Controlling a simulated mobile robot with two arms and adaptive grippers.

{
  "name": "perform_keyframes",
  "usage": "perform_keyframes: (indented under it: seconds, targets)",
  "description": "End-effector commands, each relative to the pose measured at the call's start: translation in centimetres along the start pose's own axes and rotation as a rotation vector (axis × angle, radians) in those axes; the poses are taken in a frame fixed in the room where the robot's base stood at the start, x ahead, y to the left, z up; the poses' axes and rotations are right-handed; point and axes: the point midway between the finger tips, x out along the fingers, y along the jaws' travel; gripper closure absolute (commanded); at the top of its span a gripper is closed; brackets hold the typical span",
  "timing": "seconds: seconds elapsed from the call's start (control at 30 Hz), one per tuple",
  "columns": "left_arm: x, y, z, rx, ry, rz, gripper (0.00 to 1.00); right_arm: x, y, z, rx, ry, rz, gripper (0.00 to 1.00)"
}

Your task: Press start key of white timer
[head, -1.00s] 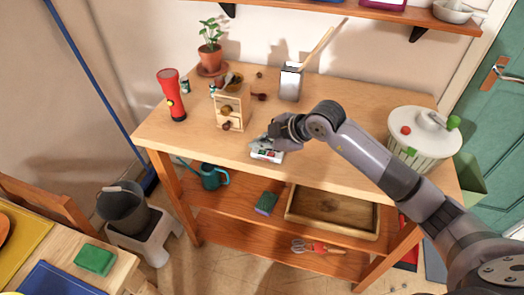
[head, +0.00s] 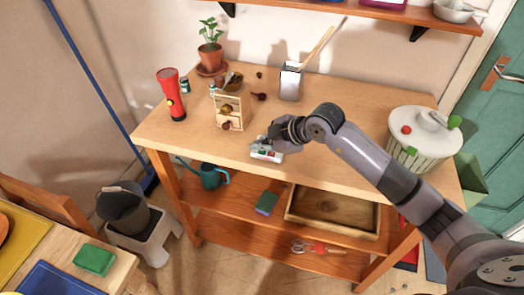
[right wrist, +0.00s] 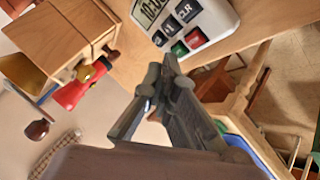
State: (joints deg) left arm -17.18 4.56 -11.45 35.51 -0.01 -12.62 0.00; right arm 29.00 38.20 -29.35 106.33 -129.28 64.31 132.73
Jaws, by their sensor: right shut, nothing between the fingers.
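The white timer (head: 258,155) lies near the front edge of the wooden workbench, partly hidden by my right gripper (head: 270,144) in the head view. In the right wrist view the timer (right wrist: 212,14) shows part of its display, dark keys, one marked CLR, a green key (right wrist: 180,49) and a red key (right wrist: 196,38). Which key is start cannot be read. My right gripper (right wrist: 165,70) is shut and empty, its tips just beside the timer's key side in the picture. I see no clear contact with a key. My left gripper is not in view.
A small wooden drawer cabinet (head: 229,110) stands left of the timer, with a red flashlight (head: 172,95) further left. A metal tin (head: 290,83) stands behind, and a white lidded pot (head: 420,142) at the right. The bench top (head: 350,105) between them is clear.

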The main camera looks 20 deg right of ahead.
Motion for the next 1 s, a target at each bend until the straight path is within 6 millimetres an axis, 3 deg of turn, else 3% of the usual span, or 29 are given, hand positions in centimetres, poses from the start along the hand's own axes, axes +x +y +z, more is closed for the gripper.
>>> perform_keyframes:
  seconds: [1.0]
  targets:
    - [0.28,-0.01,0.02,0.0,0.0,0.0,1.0,0.48,-0.39,0.35,0.001,0.0,-0.002,1.0]
